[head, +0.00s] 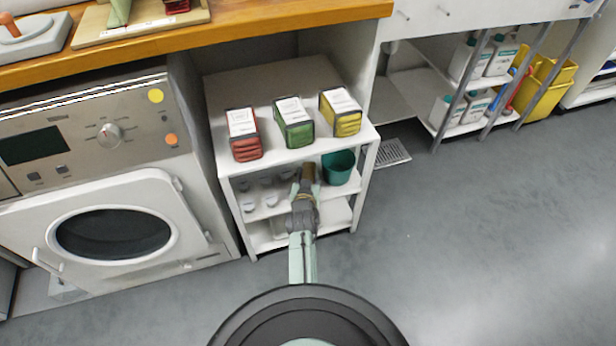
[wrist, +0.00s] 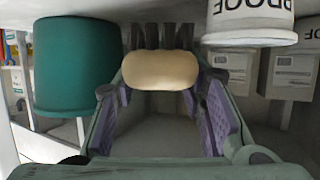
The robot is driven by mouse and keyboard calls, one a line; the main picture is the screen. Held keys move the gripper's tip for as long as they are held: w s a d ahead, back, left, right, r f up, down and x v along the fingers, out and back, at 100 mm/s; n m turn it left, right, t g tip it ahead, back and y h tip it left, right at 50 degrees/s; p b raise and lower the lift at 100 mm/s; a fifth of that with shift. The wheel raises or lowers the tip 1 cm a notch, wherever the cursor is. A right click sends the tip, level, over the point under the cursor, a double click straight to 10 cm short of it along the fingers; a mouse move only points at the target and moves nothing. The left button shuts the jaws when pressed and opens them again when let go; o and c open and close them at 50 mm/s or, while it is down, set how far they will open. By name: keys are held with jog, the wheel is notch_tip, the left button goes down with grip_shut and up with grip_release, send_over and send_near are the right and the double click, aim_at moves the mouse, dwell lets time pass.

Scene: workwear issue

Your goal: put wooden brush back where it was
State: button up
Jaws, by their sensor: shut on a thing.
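The wooden brush (wrist: 160,70), with a pale tan wooden end and dark bristles behind it, is between the purple-padded fingers of my gripper (wrist: 162,88) in the wrist view. In the head view my gripper (head: 306,188) reaches into the middle level of the white shelf unit (head: 285,207), and a brown bit of the brush (head: 309,172) shows at its tip. A green tub (head: 339,167) stands just right of the brush; in the wrist view this tub (wrist: 75,65) is at the left. I cannot tell whether the brush touches the shelf.
White containers (wrist: 250,20) lettered "PROOF" and pale boxes (wrist: 290,75) stand right of the brush in the wrist view. Red (head: 243,135), green (head: 294,122) and yellow (head: 341,113) packs sit on the unit's top. A washing machine (head: 110,215) stands left; the floor (head: 480,240) at right is clear.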

jog(key=shift+f, duration=0.2)
jog(key=o, duration=1.3)
jog(key=shift+r, duration=0.1)
